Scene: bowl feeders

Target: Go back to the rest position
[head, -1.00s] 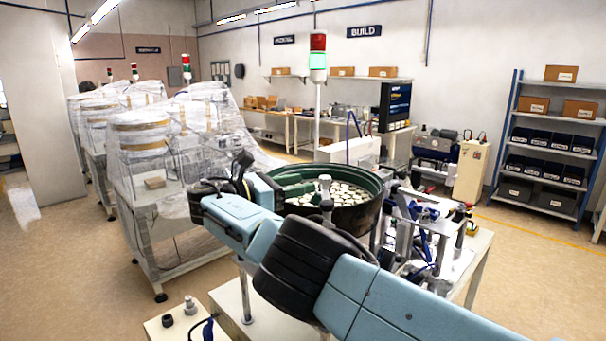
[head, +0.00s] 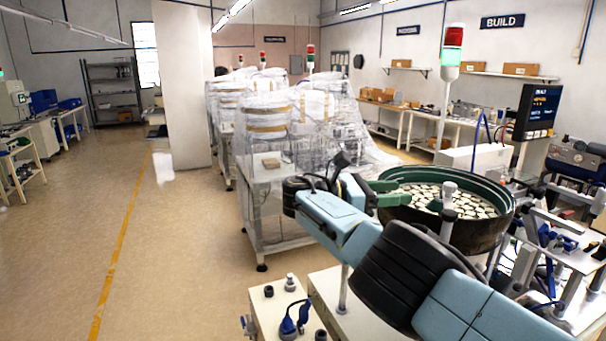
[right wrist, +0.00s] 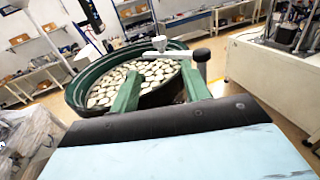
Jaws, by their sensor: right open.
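My right arm comes in from the lower right of the head view, light blue with black joints. My right gripper (head: 385,194) has green fingers and is at the left rim of the bowl feeder (head: 470,232). In the right wrist view the two green fingers (right wrist: 160,88) stand wide apart with nothing held between them. The dark green bowl (right wrist: 76,92) lies beyond them, holding many pale flat parts (right wrist: 140,76). I cannot tell whether the fingers touch the rim. My left gripper is not in view.
Wrapped machines (head: 265,130) stand behind my right arm. A small bench with knobs and a blue connector (head: 290,325) is below it. A signal tower (head: 448,75) rises behind the bowl, and a fixture table (head: 580,255) stands right. The floor at left is open.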

